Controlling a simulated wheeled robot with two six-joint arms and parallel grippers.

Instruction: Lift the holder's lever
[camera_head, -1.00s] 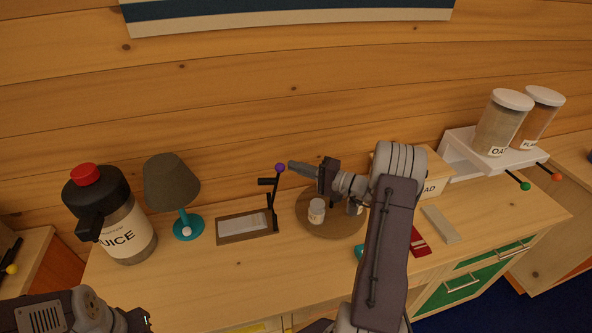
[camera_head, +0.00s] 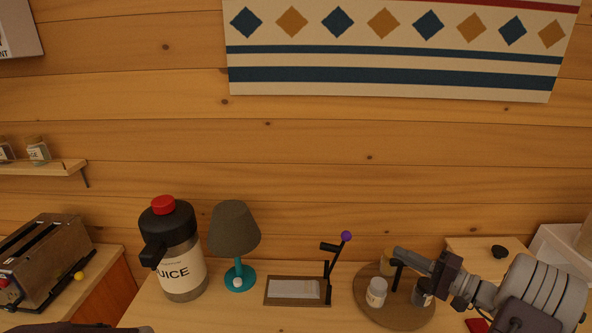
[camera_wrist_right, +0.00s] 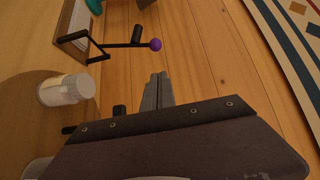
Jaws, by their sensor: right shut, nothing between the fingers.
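The holder (camera_head: 270,298) is a low brown base with a pale panel on the counter. Its black lever (camera_head: 335,262) stands up steeply at the right end, tipped with a purple knob (camera_head: 346,236) and with a short black side bar. The lever also shows in the right wrist view (camera_wrist_right: 125,44), with the knob (camera_wrist_right: 155,44) ahead of my fingers. My right gripper (camera_head: 400,252) is shut and empty, to the right of the knob and apart from it. Its closed fingers show in the right wrist view (camera_wrist_right: 158,92). My left gripper is out of view.
A round wooden turntable (camera_head: 365,300) with jars, including a white one (camera_head: 376,292), lies below my right gripper. A teal-based lamp (camera_head: 235,232) and a juice jug (camera_head: 180,262) stand left of the holder. A toaster (camera_head: 45,262) is far left. The log wall is behind.

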